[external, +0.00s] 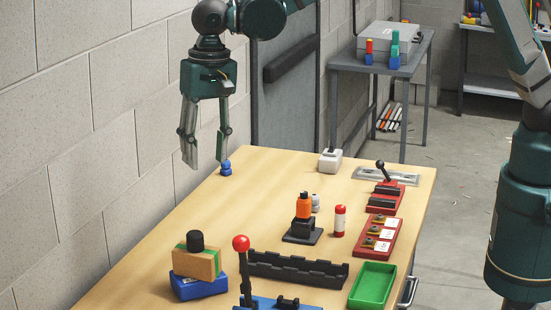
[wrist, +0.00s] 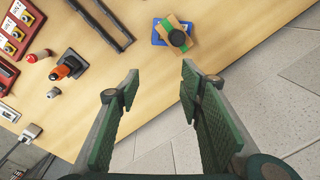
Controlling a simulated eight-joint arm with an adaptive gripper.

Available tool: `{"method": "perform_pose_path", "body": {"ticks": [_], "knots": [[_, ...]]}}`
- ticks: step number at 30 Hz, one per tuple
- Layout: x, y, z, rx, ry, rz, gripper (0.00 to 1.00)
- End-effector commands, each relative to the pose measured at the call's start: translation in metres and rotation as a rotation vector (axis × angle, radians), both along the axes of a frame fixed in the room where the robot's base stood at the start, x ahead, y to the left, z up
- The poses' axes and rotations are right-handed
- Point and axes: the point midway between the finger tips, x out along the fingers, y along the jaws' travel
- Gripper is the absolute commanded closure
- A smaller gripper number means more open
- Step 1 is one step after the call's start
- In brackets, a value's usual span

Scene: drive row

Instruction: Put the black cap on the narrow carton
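The black cap (external: 195,237) stands upright on top of a brown carton with a green band (external: 207,264), which rests on a blue box (external: 200,287) at the table's front left. The wrist view also shows the cap (wrist: 178,38), the carton (wrist: 170,22) and the blue box (wrist: 157,37) at top centre. My gripper (external: 206,163) is open and empty, above the far left table edge, well apart from the cap. Its spread fingers also show in the wrist view (wrist: 158,82).
A red-knobbed lever (external: 241,244), a black rail (external: 295,269) and a green tray (external: 372,285) stand at the front. An orange-topped black fixture (external: 303,215) stands mid-table. A small blue object (external: 226,168) lies near my gripper. The table's left-centre is clear; a block wall borders the left.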

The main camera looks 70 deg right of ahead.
Motion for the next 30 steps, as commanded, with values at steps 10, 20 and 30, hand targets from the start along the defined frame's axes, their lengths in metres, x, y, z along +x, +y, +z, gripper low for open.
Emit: {"method": "perform_pose_path", "body": {"ticks": [10,20,30], "knots": [[-0.022,-0.082,0.056,0.021,-0.07,0.086,0.62],[-0.054,-0.155,0.096,0.026,-0.141,0.171,0.62],[-0.097,-0.226,0.126,0.017,-0.216,0.256,0.62]]}}
